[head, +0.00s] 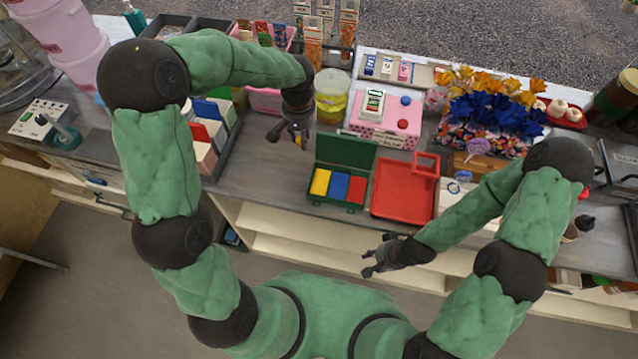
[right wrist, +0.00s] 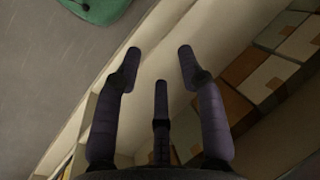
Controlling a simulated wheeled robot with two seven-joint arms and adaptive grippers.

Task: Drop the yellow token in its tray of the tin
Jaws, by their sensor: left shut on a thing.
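The green tin (head: 345,150) stands open on the counter with its lid raised at the back. Its yellow tray (head: 321,182) is on the left, the blue tray (head: 338,187) in the middle and the red tray (head: 356,189) on the right. My left gripper (head: 300,140) is behind and left of the tin, above the counter, with its fingers pointing down. It is shut on a small yellow thing that looks like the yellow token (head: 304,143), mostly hidden by the fingers. My right gripper (head: 371,262) is open and empty in front of the counter; its spread fingers show in the right wrist view (right wrist: 160,62).
A red tray (head: 403,208) lies right of the tin. A pink box (head: 402,124) and a yellow tub (head: 331,95) stand behind it. A dark rack of cards (head: 215,135) stands to the left. Bare counter lies between rack and tin.

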